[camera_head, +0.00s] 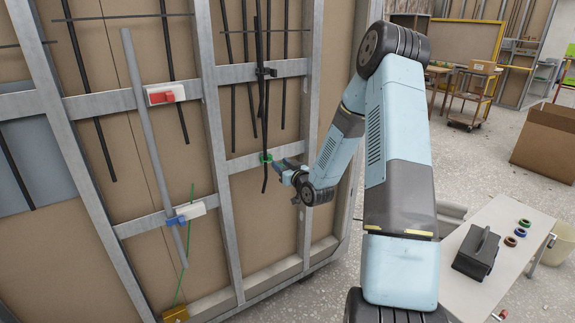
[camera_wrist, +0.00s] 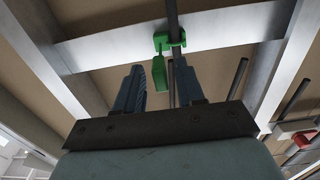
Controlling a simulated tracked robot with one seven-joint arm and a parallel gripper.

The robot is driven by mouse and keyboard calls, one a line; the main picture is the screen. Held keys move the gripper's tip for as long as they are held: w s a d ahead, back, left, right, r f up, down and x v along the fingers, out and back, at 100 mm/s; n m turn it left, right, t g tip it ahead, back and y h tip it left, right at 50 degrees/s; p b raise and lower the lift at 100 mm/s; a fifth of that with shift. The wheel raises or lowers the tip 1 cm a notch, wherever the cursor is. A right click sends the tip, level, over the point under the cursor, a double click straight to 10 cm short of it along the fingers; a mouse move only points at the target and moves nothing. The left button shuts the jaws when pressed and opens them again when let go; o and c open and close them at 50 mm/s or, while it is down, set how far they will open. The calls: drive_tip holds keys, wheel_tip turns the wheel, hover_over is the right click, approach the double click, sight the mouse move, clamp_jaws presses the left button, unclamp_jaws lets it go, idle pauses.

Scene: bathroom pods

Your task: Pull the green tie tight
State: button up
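The green tie (camera_head: 266,157) sits around a thin black cable in front of a horizontal metal rail of the pod wall. In the wrist view the tie (camera_wrist: 169,41) shows as a green loop and head at the cable, with a short, wide green tail (camera_wrist: 166,76) pointing down toward my gripper. My gripper (camera_head: 279,164) is at the wall, just right of the tie in the head view. In the wrist view my gripper (camera_wrist: 161,78) is open, its two dark fingers apart on either side of the tail. I cannot tell whether either finger touches it.
A grey pipe (camera_head: 143,120) with a red clip (camera_head: 166,95) and a blue clip (camera_head: 183,214) runs left of the tie. Black cables hang along the frame. A white table (camera_head: 490,285) with a black case (camera_head: 476,253) and colored rings stands at right.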

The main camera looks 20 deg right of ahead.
drive_tip(key=v, duration=1.3)
drive_tip(key=shift+s+d, duration=0.2)
drive_tip(key=shift+s, duration=0.05)
